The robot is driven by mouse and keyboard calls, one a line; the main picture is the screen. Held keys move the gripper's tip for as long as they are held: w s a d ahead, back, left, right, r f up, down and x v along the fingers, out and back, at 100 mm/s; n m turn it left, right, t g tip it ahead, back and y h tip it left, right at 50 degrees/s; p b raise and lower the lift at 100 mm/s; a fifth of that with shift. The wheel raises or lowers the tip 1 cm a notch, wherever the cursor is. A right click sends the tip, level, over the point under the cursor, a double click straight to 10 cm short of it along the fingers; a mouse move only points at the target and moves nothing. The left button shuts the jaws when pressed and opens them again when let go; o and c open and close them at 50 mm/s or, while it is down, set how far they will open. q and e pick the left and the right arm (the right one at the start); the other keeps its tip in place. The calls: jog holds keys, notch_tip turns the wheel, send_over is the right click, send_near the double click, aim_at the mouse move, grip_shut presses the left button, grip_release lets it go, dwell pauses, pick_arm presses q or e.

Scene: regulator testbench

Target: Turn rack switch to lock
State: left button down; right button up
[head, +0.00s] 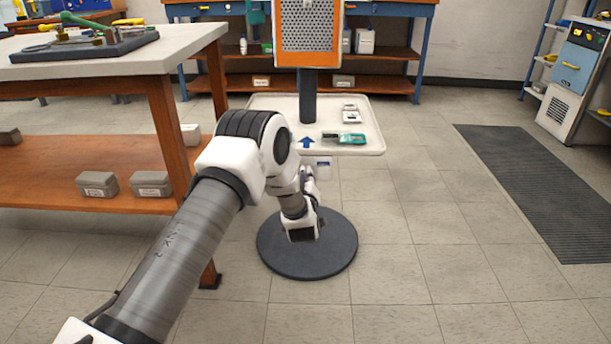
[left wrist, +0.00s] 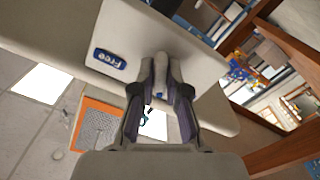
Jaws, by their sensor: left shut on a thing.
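The rack switch (left wrist: 161,62) is a small pale lever on a light panel (left wrist: 140,45) in the left wrist view. A blue label reading "Free" (left wrist: 109,59) sits on that panel, left of the switch. My left gripper (left wrist: 161,82) has its two dark fingers closed in around the lever, hiding its sides. In the head view the left gripper (head: 308,180) is low at the front of the rack, below the white tray (head: 362,103); the switch itself is too small to tell there. My right gripper is not in view.
The tray carries small instruments, among them a teal one (head: 352,139). An orange perforated panel (head: 307,25) stands above it on a dark post. A wooden workbench (head: 130,45) is close on the left. The floor to the right is clear, with a dark mat (head: 540,180).

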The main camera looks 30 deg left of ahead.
pick_arm(q)
jog(key=shift+n, duration=1.5)
jog(key=c, duration=1.2)
grip_release()
jog(key=v, duration=1.2)
